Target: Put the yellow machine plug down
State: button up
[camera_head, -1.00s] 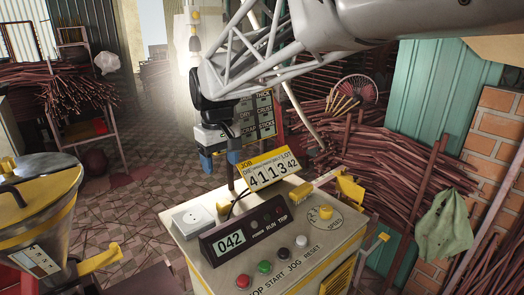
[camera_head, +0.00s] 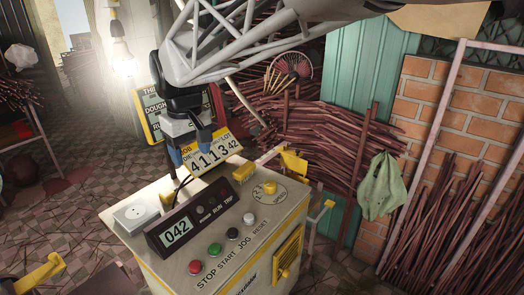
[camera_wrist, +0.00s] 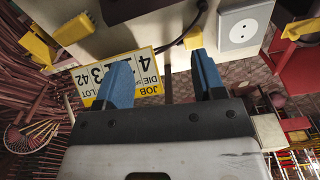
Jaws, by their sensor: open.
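The yellow machine plug (camera_head: 167,200) is on the cream console top (camera_head: 112,225), beside the white socket plate (camera_head: 132,212). A dark cable runs from it towards the back of the black display box. In the wrist view the plug (camera_wrist: 193,37) shows beyond the fingertips, with the socket plate (camera_wrist: 243,27) to its right. My gripper (camera_head: 191,150) is open and empty, above and behind the plug and apart from it. Its two blue fingers also show spread in the wrist view (camera_wrist: 162,75). Whether the plug's underside lies flat is too small to tell.
A yellow-and-white number card (camera_head: 210,155) stands right beside my fingers. The display box reading 042 (camera_head: 178,232), coloured buttons (camera_head: 215,249) and a yellow dial (camera_head: 270,188) crowd the console. Bundles of sticks (camera_head: 325,140) fill the back. Tiled floor is on the left.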

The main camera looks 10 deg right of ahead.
jog(key=s+d+f+m+t, duration=0.1)
jog(key=s+d+m, duration=0.1)
jog(key=s+d, duration=0.5)
jog(key=s+d+f+m, duration=0.1)
jog(key=s+d+m, duration=0.15)
jog(key=d, duration=0.75)
jog(key=s+d+f+m, duration=0.1)
jog(key=s+d+f, duration=0.1)
jog(key=s+d, duration=0.2)
jog(key=s+d+f+m+t, duration=0.1)
jog(key=s+d+f+m, duration=0.1)
jog(key=s+d, duration=0.3)
jog(key=s+f, duration=0.1)
jog(key=s, duration=0.3)
jog(key=shift+d+f, duration=0.3)
